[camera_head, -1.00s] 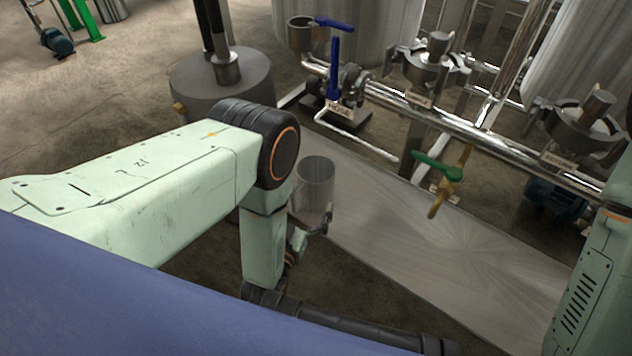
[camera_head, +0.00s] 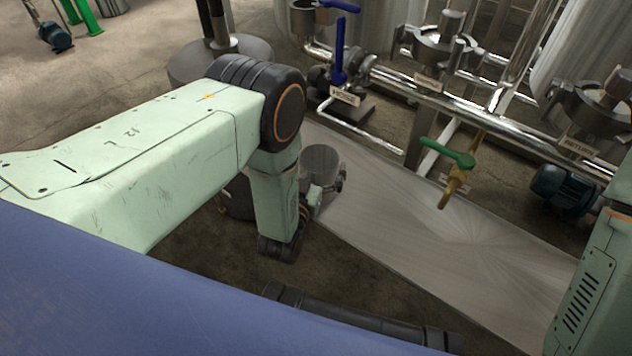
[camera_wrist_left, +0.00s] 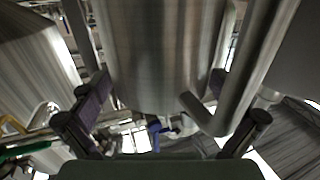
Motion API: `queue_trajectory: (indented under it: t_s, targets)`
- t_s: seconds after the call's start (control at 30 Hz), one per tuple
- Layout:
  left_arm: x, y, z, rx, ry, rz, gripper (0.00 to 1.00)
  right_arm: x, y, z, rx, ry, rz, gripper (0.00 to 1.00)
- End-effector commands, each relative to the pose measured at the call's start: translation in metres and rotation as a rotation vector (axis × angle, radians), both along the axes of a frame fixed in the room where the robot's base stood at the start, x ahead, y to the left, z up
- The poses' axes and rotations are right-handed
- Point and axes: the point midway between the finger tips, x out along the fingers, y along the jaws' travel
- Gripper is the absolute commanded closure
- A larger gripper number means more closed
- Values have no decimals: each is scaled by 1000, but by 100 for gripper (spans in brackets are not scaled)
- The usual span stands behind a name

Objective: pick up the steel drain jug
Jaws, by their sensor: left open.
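The steel drain jug (camera_head: 321,160) is a brushed metal cylinder standing upright at the far left part of the flat steel surface (camera_head: 430,235). My left forearm and gripper hide its lower part in the head view. My left gripper (camera_head: 331,190) is open at the near side of the jug. In the left wrist view the jug (camera_wrist_left: 155,50) fills the middle, between the two spread dark fingers. Its bent bar handle (camera_wrist_left: 240,85) is on the right there, near the right finger. Whether a finger touches the jug, I cannot tell. My right gripper is out of view.
A pipe run with a green-handled brass valve (camera_head: 453,165) and a blue-handled valve (camera_head: 339,62) stands behind the steel surface. A grey round vessel (camera_head: 250,48) is behind my left elbow. The middle of the steel surface is clear.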

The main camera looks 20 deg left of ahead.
Motion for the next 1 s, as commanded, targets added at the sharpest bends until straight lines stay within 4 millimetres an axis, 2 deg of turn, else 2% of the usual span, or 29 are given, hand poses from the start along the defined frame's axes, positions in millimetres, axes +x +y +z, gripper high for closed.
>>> queue_trajectory:
  t_s: [0.17,1.0]
  targets:
    - [1,1,1,0,0,0,0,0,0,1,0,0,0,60]
    - [1,1,0,0,0,0,71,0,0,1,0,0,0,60]
